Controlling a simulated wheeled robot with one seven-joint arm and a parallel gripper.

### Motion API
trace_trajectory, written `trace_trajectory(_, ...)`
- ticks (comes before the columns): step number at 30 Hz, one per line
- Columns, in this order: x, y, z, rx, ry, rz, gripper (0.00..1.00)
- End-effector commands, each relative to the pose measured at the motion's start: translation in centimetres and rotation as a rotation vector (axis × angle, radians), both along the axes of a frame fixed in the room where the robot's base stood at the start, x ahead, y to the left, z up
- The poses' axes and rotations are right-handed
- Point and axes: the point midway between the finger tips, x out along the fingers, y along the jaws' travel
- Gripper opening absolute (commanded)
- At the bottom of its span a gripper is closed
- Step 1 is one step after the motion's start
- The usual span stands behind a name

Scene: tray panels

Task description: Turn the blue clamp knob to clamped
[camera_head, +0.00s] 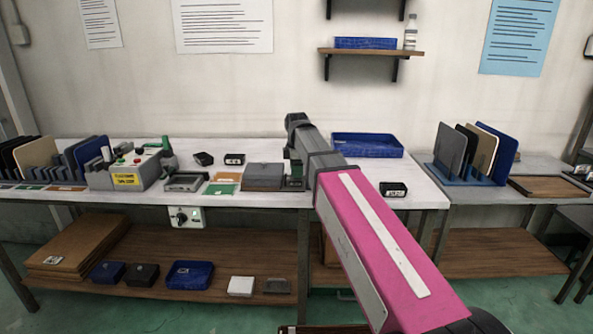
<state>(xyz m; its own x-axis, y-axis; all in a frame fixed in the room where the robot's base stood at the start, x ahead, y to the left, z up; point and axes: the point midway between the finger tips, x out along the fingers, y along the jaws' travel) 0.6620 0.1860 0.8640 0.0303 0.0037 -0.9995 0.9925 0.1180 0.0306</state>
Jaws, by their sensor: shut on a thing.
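My arm reaches from the lower right to the white bench (265,199), left of its middle. My gripper (293,170) points down at its end, low over the bench beside a dark grey flat block (263,177). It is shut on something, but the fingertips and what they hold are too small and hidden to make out. I cannot make out a blue clamp knob; the arm covers part of the bench there. A small grey-green part (293,185) shows at the bench just below the gripper.
A grey box with a yellow label (125,180) and a grey fixture (186,181) stand to the left. A blue tray (367,145) lies behind my arm, and a small black device (393,189) lies right of it. A white dial box (187,217) hangs under the front edge.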

Motion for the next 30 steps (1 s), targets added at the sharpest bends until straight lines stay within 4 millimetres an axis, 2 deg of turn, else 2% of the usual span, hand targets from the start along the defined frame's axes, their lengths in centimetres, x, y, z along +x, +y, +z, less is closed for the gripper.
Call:
trace_trajectory(8,-0.02,0.02,0.01,0.000,0.000,-0.089,0.16)
trace_trajectory(30,-0.10,0.09,0.02,0.000,0.000,-0.587,0.16)
